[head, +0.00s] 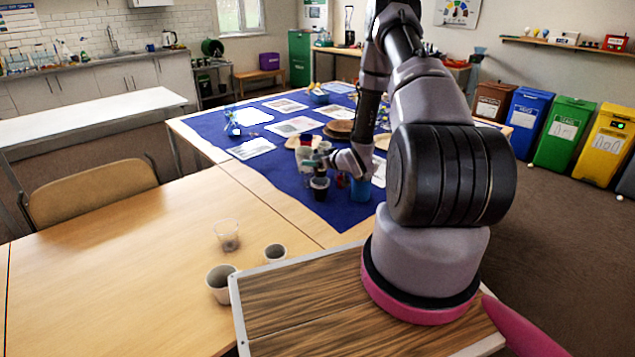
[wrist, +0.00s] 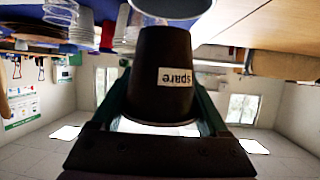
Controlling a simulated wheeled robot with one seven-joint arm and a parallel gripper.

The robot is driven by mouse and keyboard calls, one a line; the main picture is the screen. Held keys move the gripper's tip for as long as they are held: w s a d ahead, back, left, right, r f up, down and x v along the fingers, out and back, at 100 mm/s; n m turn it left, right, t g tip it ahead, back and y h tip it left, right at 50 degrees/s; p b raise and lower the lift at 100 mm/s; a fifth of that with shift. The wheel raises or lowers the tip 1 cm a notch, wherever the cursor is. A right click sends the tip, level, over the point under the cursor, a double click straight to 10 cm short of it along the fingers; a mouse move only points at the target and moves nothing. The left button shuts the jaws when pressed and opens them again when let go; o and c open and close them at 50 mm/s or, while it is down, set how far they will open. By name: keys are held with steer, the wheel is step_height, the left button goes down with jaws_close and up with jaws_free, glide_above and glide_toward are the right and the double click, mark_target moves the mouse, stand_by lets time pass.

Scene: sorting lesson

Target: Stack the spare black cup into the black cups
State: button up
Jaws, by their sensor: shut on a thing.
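My gripper (head: 321,164) is over the near part of the blue cloth, in the middle of the head view. It is shut on the spare black cup (wrist: 160,100), which carries a white label reading "spare". The wrist picture is upside down, and the cup fills its middle between the two green fingers. A black cup shape (head: 320,190) shows just below the gripper in the head view. I cannot tell there whether it is the held cup alone or has other black cups under it.
A blue cup (head: 360,189) stands right of the gripper, and a pale cup (head: 303,155) just left of it. The blue cloth (head: 230,135) also bears papers and brown plates. A clear cup (head: 228,236) and two paper cups (head: 220,284) stand on the near wooden table.

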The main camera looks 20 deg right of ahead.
mark_target(316, 181)
step_height(316, 181, down, 6)
steer(key=o, duration=1.2)
steer(key=shift+a, duration=0.1)
steer(key=shift+c, duration=0.2)
steer(key=v, duration=1.2)
steer(key=shift+s, duration=0.1)
